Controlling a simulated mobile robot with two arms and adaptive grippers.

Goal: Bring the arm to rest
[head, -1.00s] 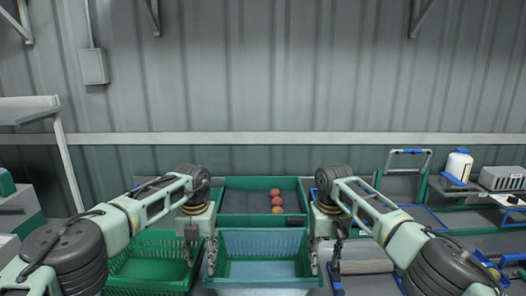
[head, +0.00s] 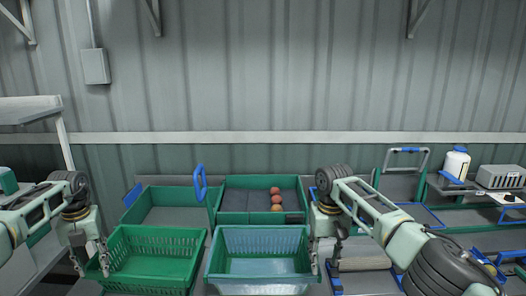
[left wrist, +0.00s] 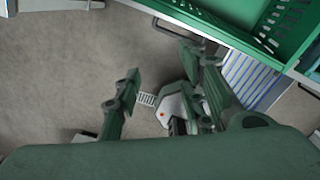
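My left arm comes in at the left of the head view. Its left gripper (head: 91,262) hangs pointing down at the left end of the green crate (head: 150,231). My right gripper (head: 326,268) hangs pointing down just right of the pale blue crate (head: 262,284). Its fingers look apart, and I see nothing held between them.
A white bottle (head: 456,163) and a grey box (head: 500,177) stand at the right. Part of the green crate (left wrist: 232,15) shows in the left wrist view.

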